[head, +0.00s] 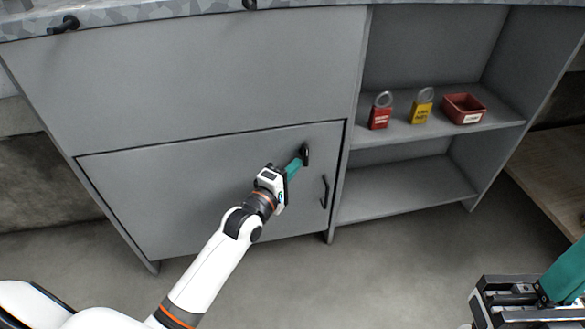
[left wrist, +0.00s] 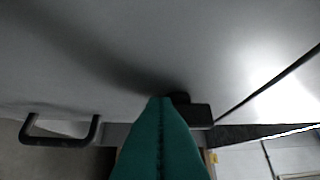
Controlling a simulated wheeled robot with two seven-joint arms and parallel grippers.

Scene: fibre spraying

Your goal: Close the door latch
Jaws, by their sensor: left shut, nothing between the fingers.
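The grey cabinet door (head: 190,190) sits flush in its frame at the lower left of the cabinet. The black door latch (head: 305,154) is near the door's upper right corner. It also shows in the left wrist view (left wrist: 200,115), just beyond my fingertips. A black door handle (head: 324,191) is below the latch; it is at the left in the left wrist view (left wrist: 62,138). My left gripper (head: 297,165) has teal fingers, shut and empty, with the tips at or very near the latch. Contact is hard to tell. My right gripper (head: 572,272) shows only partly at the lower right.
Open shelves right of the door hold a red padlock (head: 380,115), a yellow padlock (head: 421,108) and a red bin (head: 464,108). The lower shelf (head: 405,190) is empty. A wooden surface (head: 552,170) stands at the far right. The floor in front is clear.

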